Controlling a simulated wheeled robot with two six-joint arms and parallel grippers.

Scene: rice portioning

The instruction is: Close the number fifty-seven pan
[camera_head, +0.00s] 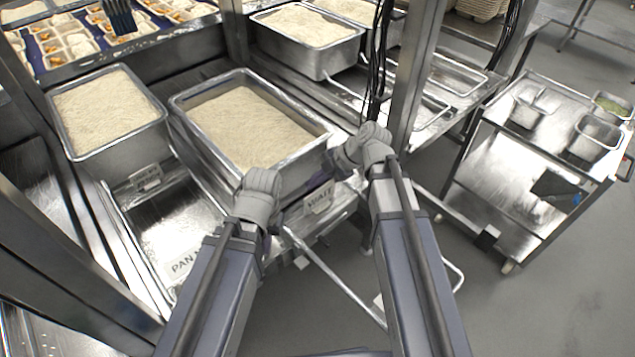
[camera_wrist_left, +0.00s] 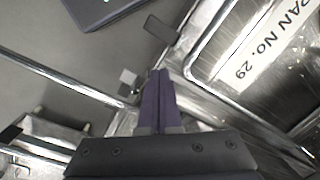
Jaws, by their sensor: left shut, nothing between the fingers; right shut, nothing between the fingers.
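No label reading fifty-seven is legible in either view. Whether either gripper touches the pan cannot be told.
A second open rice pan (camera_head: 125,138) stands to the left, another (camera_head: 325,62) behind. A flat metal piece with a "PAN No. 29" label (camera_wrist_left: 262,45) lies below the left gripper. A steel cart (camera_head: 500,165) stands at right. Posts and hanging cables (camera_head: 378,70) are nearby.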

